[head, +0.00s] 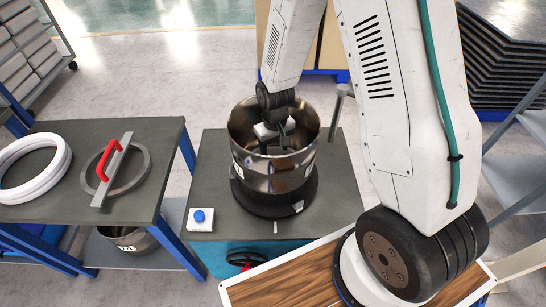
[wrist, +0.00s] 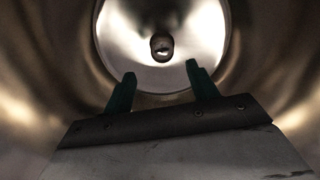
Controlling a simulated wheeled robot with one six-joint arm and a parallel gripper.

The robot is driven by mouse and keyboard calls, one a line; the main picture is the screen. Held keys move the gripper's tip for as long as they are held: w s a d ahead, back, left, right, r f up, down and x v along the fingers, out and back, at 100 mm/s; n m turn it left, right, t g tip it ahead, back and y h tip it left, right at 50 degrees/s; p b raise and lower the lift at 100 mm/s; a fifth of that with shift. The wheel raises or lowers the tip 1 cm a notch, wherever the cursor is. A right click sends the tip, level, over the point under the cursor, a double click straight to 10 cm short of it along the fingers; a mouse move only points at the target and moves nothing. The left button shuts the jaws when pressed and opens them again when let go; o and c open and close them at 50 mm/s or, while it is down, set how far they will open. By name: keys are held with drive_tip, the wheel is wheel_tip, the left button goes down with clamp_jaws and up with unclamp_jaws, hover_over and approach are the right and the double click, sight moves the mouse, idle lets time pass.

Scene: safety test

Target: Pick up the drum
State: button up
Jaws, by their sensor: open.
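The drum (head: 262,172) is a shiny open-topped metal cylinder standing upright on a black round base (head: 274,203) on a dark table. My gripper (head: 277,148) is lowered into the drum's mouth from above. In the wrist view the drum's inside wall (wrist: 45,70) surrounds my gripper (wrist: 160,82), and its bright round bottom lies ahead with a dark knob-like part (wrist: 161,46) at the centre. The two green fingers are apart with nothing between them. Whether a finger touches the wall is hard to tell.
The dark table (head: 340,190) holds a white box with a blue button (head: 200,217) at front left. A left table (head: 165,145) bears white rings (head: 35,165) and a metal ring with a red-handled bar (head: 104,165). A metal post (head: 338,105) stands right of the drum.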

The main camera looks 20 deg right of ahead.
drive_tip(key=f, duration=0.8)
drive_tip(key=shift+s+a+f, duration=0.1)
drive_tip(key=shift+a+f, duration=0.1)
drive_tip(key=shift+r, duration=0.1)
clamp_jaws()
